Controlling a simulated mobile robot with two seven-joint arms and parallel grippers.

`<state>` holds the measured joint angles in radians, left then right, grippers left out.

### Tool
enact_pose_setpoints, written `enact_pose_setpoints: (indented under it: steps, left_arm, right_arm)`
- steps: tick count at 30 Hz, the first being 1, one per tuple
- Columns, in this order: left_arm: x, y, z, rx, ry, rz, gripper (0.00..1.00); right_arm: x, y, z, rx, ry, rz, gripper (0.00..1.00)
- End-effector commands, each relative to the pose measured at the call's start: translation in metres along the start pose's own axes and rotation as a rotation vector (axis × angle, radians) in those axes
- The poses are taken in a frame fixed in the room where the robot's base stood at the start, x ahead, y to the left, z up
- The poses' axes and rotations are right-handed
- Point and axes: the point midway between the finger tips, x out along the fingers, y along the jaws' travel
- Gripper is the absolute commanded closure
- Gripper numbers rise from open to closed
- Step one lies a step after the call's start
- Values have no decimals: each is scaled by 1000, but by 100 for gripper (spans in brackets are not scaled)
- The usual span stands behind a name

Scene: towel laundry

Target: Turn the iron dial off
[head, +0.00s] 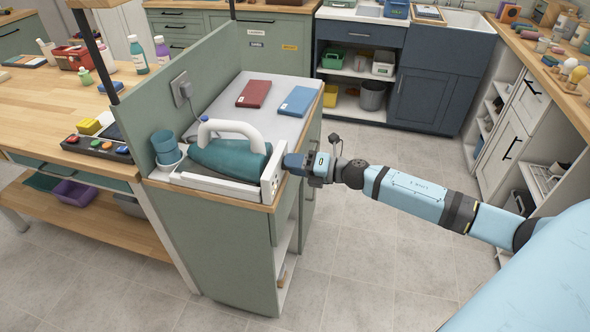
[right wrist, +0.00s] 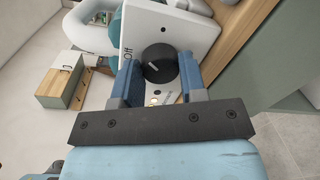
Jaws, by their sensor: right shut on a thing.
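The iron (head: 228,157), teal with a white handle, rests in a white base on the green cabinet's top; part of it also shows in the right wrist view (right wrist: 92,28). The base's white end panel (right wrist: 165,22) carries a round black dial (right wrist: 157,60) with a light mark. The word "Off" is printed beside the dial, on its left in the right wrist view. My right gripper (head: 290,163) is at this panel, its blue fingers (right wrist: 160,80) on either side of the dial and shut on it. In the head view the gripper hides the dial. My left gripper is out of view.
A red book (head: 254,94) and a blue book (head: 298,101) lie on the cabinet top behind the iron. A teal cup (head: 166,147) stands left of it, by the green divider (head: 195,75). The floor (head: 370,285) right of the cabinet is clear.

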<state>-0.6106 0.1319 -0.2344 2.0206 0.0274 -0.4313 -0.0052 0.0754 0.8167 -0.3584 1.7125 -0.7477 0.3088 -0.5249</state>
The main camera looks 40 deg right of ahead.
Motion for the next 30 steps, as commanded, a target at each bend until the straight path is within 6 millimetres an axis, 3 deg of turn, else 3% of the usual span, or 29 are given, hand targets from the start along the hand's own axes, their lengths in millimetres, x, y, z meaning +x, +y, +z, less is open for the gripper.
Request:
enact_pose_setpoints:
  steps: [15, 30]
  left_arm:
    - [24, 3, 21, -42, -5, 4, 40]
    - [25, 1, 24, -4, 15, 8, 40]
  right_arm:
    - [0, -4, -4, -447, -37, 5, 85]
    - [0, -2, -2, -639, -54, 6, 85]
